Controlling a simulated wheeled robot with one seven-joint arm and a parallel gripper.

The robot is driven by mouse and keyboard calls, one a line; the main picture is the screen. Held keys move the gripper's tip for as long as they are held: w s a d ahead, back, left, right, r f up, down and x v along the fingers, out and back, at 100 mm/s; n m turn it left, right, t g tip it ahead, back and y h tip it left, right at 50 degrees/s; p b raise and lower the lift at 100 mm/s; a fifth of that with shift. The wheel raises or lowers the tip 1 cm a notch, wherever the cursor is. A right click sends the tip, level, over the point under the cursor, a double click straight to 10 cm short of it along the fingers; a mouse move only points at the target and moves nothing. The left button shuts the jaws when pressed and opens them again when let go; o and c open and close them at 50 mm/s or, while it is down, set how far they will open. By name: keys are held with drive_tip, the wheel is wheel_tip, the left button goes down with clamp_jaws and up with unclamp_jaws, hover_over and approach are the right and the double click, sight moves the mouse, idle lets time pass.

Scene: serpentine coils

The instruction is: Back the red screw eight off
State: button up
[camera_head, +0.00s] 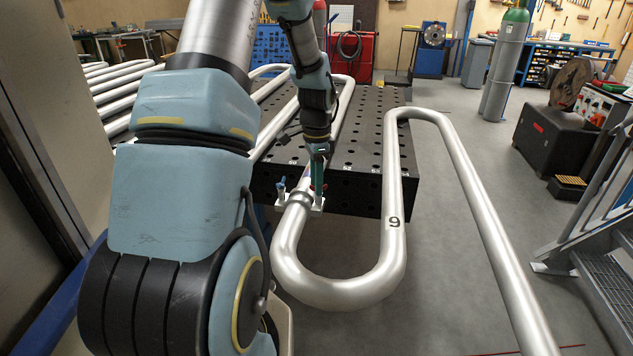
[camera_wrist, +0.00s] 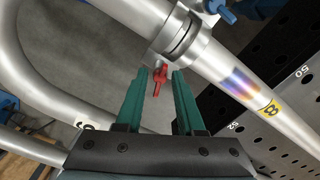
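The red screw (camera_wrist: 160,80) is a small wing-shaped handle on the clamp (camera_wrist: 182,36) around a steel pipe. My gripper (camera_wrist: 161,76) has two green fingers, open, with the red screw between their tips. A visible gap lies on each side, and I see no contact. The pipe carries a yellow label with an 8 (camera_wrist: 269,108) beside a heat-tinted band.
A blue screw (camera_wrist: 222,12) sits on the clamp's other side, also visible in the head view (camera_head: 281,184). A black perforated table (camera_head: 345,185) lies under the serpentine pipe. A pipe bend marked 9 (camera_head: 394,222) extends over clear floor at the front.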

wheel_tip(320, 180, up, 11)
drive_tip(key=b, duration=0.3)
drive_tip(key=shift+f, duration=0.2)
